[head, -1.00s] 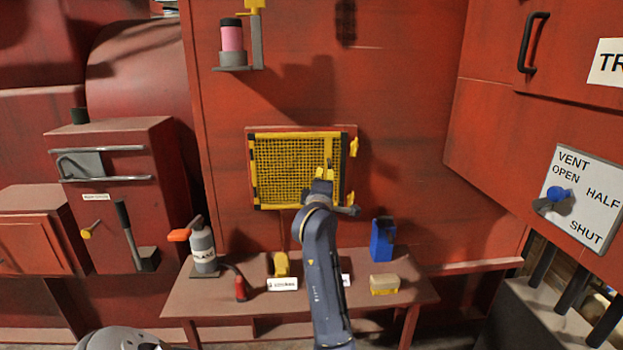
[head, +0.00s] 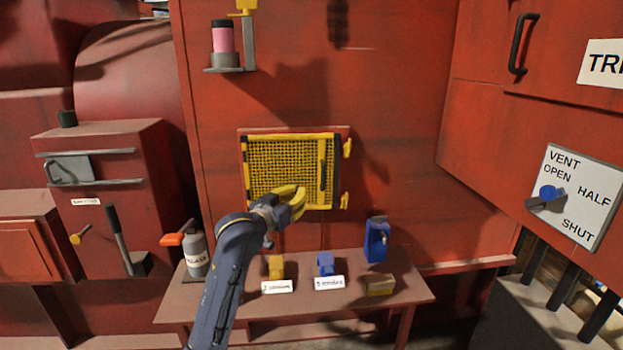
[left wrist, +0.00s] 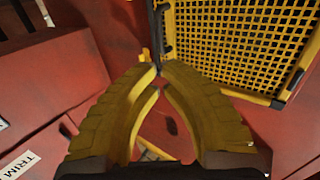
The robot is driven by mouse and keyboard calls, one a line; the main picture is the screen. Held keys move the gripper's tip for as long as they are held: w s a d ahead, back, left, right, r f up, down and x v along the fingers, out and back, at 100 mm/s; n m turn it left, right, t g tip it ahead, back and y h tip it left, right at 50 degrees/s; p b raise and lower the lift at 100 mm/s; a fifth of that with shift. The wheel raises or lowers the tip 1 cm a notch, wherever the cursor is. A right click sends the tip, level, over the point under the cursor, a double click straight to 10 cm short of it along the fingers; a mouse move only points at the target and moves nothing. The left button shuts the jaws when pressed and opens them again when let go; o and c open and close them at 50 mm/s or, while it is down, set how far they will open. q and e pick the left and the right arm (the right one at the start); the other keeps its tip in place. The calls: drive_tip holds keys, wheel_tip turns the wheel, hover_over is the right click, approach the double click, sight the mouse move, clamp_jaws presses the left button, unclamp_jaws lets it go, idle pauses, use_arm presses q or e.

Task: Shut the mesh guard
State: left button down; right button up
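The mesh guard (head: 283,166) is a yellow frame with yellow mesh on the tall red wall. In the head view it looks flat over its red-edged surround; a small gap cannot be ruled out. A dark upright handle (head: 323,176) is at its right side, and yellow catches (head: 347,148) stand just right of it. My left gripper (head: 302,203) is in front of the guard's lower edge. In the left wrist view its curved yellow fingers (left wrist: 158,70) meet at the tips with nothing between them, and the mesh (left wrist: 245,40) lies beyond, apart from them. My right gripper is out of view.
A bench (head: 420,291) below holds a grey bottle (head: 196,256), a yellow block (head: 276,267), blue objects (head: 377,240) and a tan block (head: 380,286). A vent panel (head: 575,195) with a blue knob is at right. A shelf with a pink canister (head: 225,40) is above.

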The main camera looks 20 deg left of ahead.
sight(322, 175)
use_arm(q)
drive_tip(key=w, duration=0.3)
drive_tip(key=w+d, duration=0.1)
drive_tip(key=w, duration=0.3)
drive_tip(key=w+d, duration=0.1)
drive_tip(key=w, duration=0.3)
drive_tip(key=shift+w, duration=0.1)
drive_tip(key=shift+w+d, duration=0.15)
drive_tip(key=shift+w, duration=1)
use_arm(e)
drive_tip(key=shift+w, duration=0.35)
